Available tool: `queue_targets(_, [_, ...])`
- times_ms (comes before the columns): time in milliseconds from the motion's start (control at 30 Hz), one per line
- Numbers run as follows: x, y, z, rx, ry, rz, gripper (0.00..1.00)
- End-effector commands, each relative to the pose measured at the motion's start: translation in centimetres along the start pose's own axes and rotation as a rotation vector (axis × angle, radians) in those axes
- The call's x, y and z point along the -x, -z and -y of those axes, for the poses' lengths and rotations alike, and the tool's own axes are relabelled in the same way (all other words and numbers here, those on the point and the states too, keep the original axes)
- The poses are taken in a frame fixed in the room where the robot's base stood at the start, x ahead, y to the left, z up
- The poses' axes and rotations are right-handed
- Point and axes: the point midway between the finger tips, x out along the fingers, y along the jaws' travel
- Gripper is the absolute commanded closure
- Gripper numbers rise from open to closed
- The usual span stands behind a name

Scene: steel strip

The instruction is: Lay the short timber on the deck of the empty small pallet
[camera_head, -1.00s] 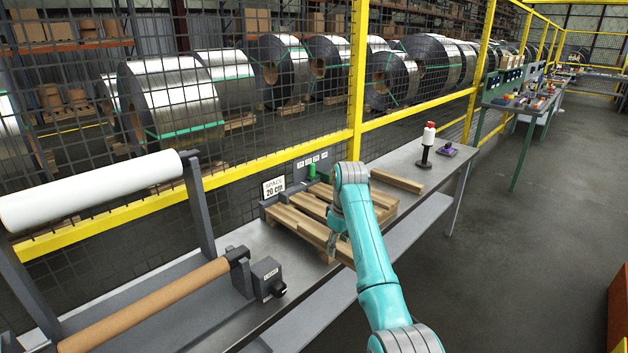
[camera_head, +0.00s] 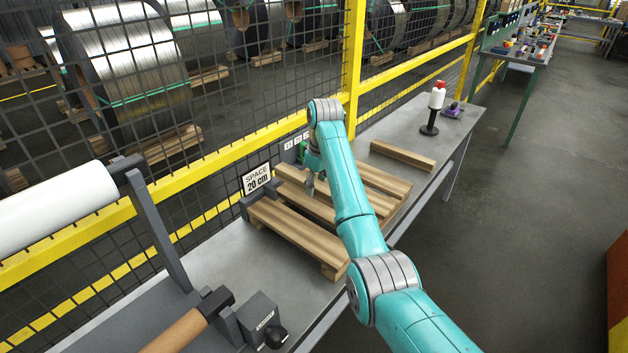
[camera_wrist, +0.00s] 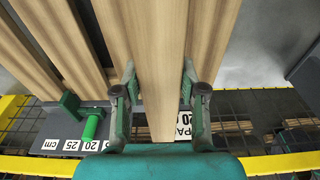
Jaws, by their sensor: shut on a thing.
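My gripper (camera_head: 312,188) is over the wooden pallet (camera_head: 300,238), near its back side. In the wrist view my gripper (camera_wrist: 158,100) is shut on a light timber (camera_wrist: 157,50), one finger on each side. The timber runs lengthwise along the slats, and its near end sticks out past the fingers. A slat shows on both sides beneath it; I cannot tell whether the timber touches the deck. In the head view I cannot tell it apart clearly from the slats, and my arm hides part of the pallet.
Another timber (camera_head: 403,155) lies on the grey bench beyond the pallet. A "SPACE 20 cm" sign (camera_head: 257,179) and yellow-framed mesh fence (camera_head: 225,158) stand behind. A dark box (camera_head: 262,320) and roll stand are at lower left. A spool stand (camera_head: 433,110) is farther right.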

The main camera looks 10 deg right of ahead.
Motion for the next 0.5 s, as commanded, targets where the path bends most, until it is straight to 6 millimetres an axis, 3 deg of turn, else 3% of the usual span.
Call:
queue_targets(233, [0.0,-0.1,0.0,0.0,0.0,-0.001,1.0])
queue_targets(500, [-1.7,-0.3,0.0,0.0,0.001,0.001,1.0])
